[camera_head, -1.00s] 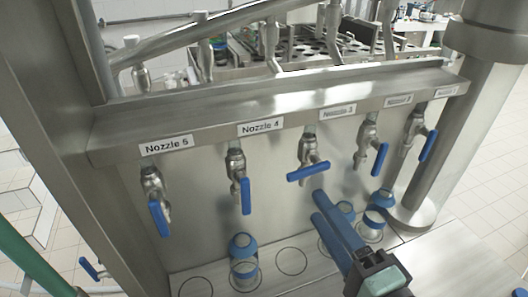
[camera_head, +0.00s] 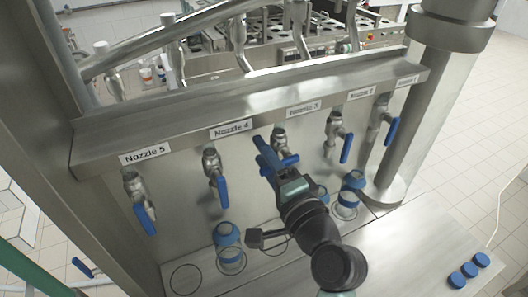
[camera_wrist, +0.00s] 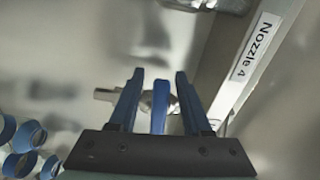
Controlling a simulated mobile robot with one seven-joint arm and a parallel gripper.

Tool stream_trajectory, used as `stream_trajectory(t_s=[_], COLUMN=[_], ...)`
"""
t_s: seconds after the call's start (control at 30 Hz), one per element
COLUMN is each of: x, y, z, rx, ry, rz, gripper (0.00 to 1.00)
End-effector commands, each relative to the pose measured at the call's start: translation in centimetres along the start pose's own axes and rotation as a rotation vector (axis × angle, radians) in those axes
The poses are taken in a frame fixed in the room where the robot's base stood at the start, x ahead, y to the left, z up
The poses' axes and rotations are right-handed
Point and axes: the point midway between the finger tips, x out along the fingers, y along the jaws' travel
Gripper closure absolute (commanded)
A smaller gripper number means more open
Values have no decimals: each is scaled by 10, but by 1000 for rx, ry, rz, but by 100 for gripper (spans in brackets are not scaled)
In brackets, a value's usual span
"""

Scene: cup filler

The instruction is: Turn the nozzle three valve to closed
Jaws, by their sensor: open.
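The nozzle three valve (camera_head: 280,140) is a silver tap below the "Nozzle 3" label. Its blue handle (camera_head: 291,160) lies crosswise, and my gripper hides its left part. My gripper (camera_head: 262,146) is at this valve, with its blue fingers reaching up toward the handle. In the wrist view my gripper (camera_wrist: 159,76) is open, and the blue handle (camera_wrist: 159,106) stands between the two fingers. A gap shows on each side of the handle, so it is not clamped.
The neighbouring nozzle four handle (camera_head: 222,191) and nozzle two handle (camera_head: 346,148) hang down on either side. Blue-topped cups (camera_head: 228,236) and (camera_head: 350,190) stand below the nozzles. Blue caps (camera_head: 470,270) lie on the counter at right.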

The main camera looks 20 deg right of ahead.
Motion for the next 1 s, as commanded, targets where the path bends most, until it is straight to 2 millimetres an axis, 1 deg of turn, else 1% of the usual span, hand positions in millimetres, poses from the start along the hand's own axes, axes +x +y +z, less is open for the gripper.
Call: stream_trajectory(t_s=[0.17,0.2,0.27,0.4,0.47,0.73,0.9,1.0], x=[0,0,0,0,0,0,0,0], y=[0,0,0,0,0,-1,-6,-4], z=[0,0,0,0,0,0,0,0], rx=[0,0,1,1,1,6,86,107], ry=[0,0,0,0,0,0,-1,-1], rz=[0,0,0,0,0,0,1,0], gripper=[51,55,66,91,100,100,100,100])
